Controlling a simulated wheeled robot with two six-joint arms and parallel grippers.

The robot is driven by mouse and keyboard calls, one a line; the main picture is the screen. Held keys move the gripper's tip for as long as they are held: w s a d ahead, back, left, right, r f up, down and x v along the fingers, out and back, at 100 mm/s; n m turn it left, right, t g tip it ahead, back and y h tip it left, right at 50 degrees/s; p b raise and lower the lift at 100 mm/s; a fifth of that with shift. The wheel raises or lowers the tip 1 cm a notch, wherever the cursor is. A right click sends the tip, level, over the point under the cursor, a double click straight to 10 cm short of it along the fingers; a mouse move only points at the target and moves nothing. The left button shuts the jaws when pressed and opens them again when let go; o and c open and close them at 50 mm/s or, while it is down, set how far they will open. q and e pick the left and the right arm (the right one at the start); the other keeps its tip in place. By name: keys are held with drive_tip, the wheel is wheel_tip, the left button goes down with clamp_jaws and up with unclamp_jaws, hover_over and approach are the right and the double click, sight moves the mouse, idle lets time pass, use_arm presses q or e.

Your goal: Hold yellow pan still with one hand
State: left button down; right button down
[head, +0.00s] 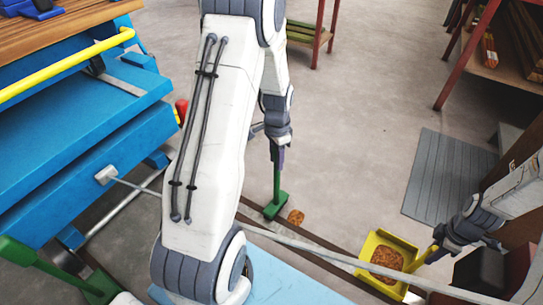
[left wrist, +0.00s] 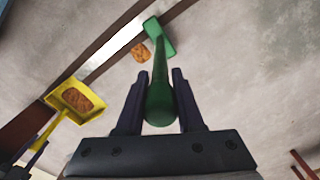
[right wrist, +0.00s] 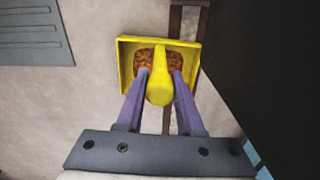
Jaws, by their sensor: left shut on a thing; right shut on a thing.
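The yellow pan (head: 372,243) is at the lower right of the head view, open side up, with a brown crumbly pile (head: 387,258) in it. My right gripper (head: 436,246) is shut on its yellow handle; the right wrist view shows the handle (right wrist: 159,85) between the fingers (right wrist: 159,95). My left gripper (head: 276,148) is shut on the handle of a green brush (head: 277,190), which points down to the floor. The left wrist view shows the green handle (left wrist: 159,95) between the fingers. A small brown pile (head: 296,217) lies on the floor beside the brush head, apart from the pan.
A blue cart with a yellow rail (head: 75,65) stands at the left. A grey floor grate (head: 450,175) lies at the right. A red-framed shelf (head: 485,60) is at the upper right. A dark floor strip passes near the pan. The middle floor is clear.

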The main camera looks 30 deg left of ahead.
use_arm(q)
drive_tip(key=shift+d, duration=0.95)
drive_tip(key=shift+s+d, duration=0.15)
drive_tip(key=shift+d, duration=1.85)
drive_tip(key=shift+s+d, duration=0.1)
drive_tip(key=shift+d, duration=1.8)
drive_tip(key=shift+s+d, duration=0.1)
drive_tip(key=shift+d, duration=1.95)
